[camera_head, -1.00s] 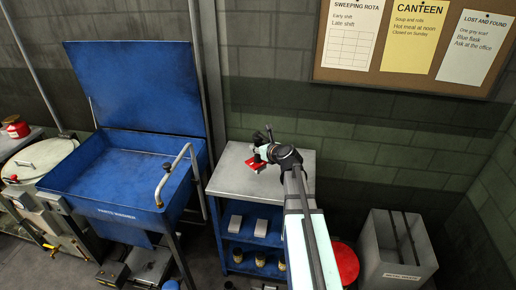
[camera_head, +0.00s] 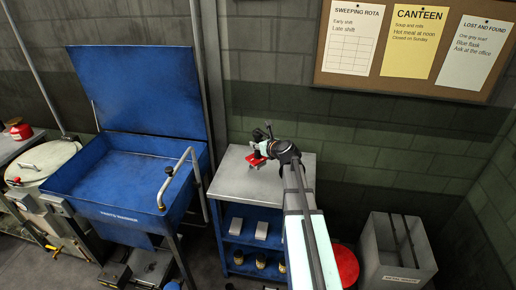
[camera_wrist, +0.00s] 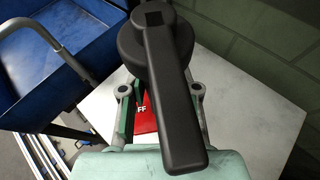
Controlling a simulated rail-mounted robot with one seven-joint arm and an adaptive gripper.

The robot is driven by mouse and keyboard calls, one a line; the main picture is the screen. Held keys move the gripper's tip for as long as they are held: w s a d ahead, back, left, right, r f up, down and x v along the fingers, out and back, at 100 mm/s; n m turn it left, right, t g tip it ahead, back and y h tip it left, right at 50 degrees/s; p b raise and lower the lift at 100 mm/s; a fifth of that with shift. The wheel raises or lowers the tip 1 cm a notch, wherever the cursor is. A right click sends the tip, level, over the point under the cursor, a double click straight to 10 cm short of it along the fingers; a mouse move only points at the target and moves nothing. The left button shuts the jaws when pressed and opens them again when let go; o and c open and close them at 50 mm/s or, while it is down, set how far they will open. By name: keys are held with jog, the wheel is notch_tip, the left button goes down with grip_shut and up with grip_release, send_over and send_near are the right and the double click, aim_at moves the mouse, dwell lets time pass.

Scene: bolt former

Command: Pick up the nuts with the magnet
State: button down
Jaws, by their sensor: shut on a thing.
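My gripper (camera_head: 260,150) is over the grey top of the blue cabinet and is shut on the magnet. The magnet has a red body (camera_wrist: 145,118) with white lettering, of which "FF" shows, and a large black lever (camera_wrist: 172,95). In the wrist view the lever lies close to the camera and hides much of the red body, which is between the fingers. A red part of the magnet (camera_head: 255,160) also shows below my gripper in the head view. I cannot make out any nuts in either view.
The cabinet top (camera_head: 230,182) is otherwise bare. A blue parts washer (camera_head: 125,185) with a curved pipe (camera_head: 187,160) stands to its left. A red round thing (camera_head: 345,265) and a grey bin (camera_head: 398,255) are to the right. The wall is close behind.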

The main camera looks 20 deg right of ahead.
jog(key=w+d, duration=0.3)
jog(key=w, duration=0.6)
notch_tip(320, 180, down, 9)
jog(key=b, duration=0.6)
jog(key=shift+r, duration=0.15)
jog(key=shift+a+r, duration=0.1)
jog(key=shift+r, duration=0.05)
dwell(1.1)
notch_tip(320, 180, up, 8)
jog(key=p, duration=0.6)
dwell(0.7)
jog(key=shift+f, duration=0.2)
dwell(0.6)
